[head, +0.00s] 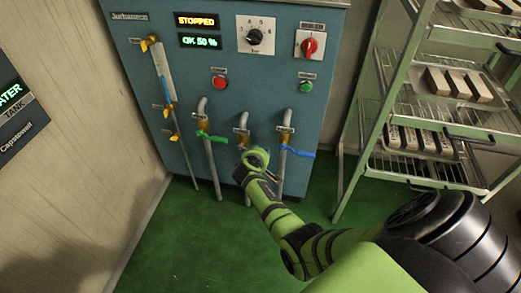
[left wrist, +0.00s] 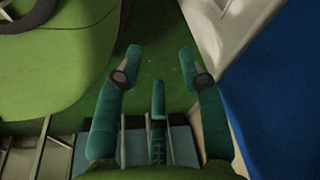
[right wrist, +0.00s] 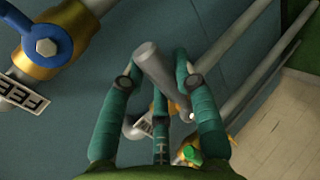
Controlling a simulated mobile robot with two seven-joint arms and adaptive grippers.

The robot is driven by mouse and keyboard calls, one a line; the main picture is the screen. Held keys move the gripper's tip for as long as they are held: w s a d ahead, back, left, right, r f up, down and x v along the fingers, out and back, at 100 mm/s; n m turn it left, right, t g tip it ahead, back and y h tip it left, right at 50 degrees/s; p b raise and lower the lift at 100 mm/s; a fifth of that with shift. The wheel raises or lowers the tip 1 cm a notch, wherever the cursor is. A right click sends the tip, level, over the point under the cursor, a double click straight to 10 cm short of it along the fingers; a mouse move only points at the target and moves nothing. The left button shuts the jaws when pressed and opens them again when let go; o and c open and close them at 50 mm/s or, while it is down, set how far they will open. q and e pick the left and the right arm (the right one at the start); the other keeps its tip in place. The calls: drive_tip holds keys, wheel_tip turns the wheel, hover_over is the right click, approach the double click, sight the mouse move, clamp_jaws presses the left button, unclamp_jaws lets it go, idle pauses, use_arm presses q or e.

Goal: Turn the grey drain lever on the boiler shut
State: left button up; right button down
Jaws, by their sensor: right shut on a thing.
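The boiler (head: 225,70) is a blue-grey cabinet with three drain pipes low on its front. The grey drain lever (right wrist: 155,66) shows in the right wrist view as a thick grey bar lying at a slant between the fingers. My right gripper (head: 256,160) is at the middle pipe, between the green lever (head: 210,136) and the blue lever (head: 297,151). It is shut on the grey lever and hides much of the middle valve in the head view. My left gripper (left wrist: 160,54) is open and empty, away from the boiler; the head view does not show it.
A green metal rack (head: 357,120) with trays of bars stands right of the boiler. A yellow-handled valve pipe (head: 160,75) is on the boiler's left. Green floor (head: 200,240) in front is clear.

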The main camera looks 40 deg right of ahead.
drive_tip(key=shift+d+r, duration=0.15)
drive_tip(key=shift+r, duration=0.05)
idle(0.3)
drive_tip(key=c, duration=0.9)
unclamp_jaws()
drive_tip(key=shift+s+a+r, duration=0.25)
drive_tip(key=shift+s+a, duration=0.1)
drive_tip(key=shift+a, duration=0.2)
drive_tip(key=v, duration=1)
drive_tip(key=shift+s+a+r, duration=0.1)
drive_tip(key=shift+a+r, duration=0.15)
drive_tip(key=shift+f, duration=0.15)
